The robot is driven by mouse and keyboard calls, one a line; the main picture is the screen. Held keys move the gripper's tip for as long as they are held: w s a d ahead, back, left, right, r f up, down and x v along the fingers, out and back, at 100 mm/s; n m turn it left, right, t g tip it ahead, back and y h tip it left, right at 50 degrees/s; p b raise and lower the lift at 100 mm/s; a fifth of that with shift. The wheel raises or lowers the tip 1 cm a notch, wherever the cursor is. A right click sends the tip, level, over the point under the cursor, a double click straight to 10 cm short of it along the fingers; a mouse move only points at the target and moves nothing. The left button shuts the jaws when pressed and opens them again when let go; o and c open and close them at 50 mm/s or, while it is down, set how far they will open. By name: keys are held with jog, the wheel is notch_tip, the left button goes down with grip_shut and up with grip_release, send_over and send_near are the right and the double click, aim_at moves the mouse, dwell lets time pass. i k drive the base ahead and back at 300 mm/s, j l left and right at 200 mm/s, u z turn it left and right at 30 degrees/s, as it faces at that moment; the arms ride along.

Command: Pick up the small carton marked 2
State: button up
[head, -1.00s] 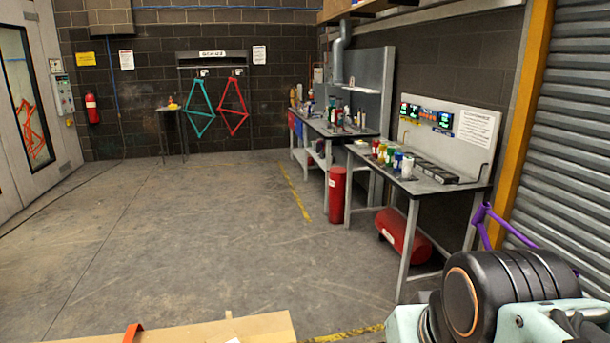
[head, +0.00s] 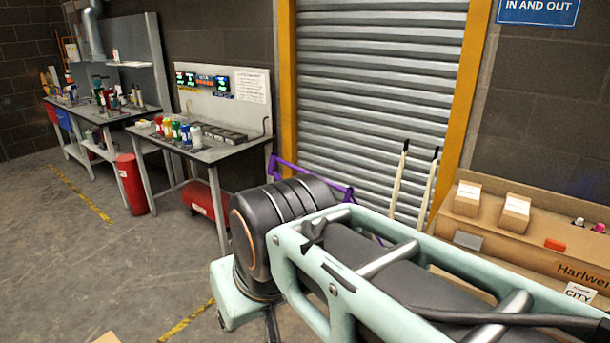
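Two small brown cartons with pale tops stand on the right side of the head view, the left carton (head: 467,198) and the right carton (head: 514,213). They sit on a large cardboard box or tray (head: 497,241) with printed lettering. No number can be read on either carton, so I cannot tell which one is marked 2. My arm crosses the lower middle and right of the view, in front of the large cardboard. My gripper is not in view.
An orange-red block (head: 554,245) and small bottles (head: 578,222) are right of the cartons. A purple frame (head: 283,162) and pale poles (head: 398,180) stand by the roller shutter (head: 370,90). A workbench (head: 205,150) and red cylinder (head: 131,184) stand left.

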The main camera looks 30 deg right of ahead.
aim_at(515, 215)
jog(key=z, duration=2.45)
jog(key=i+j, duration=0.15)
jog(key=i, duration=0.15)
jog(key=i+j+u, duration=0.1)
jog(key=i+j, duration=0.1)
jog(key=i, duration=0.1)
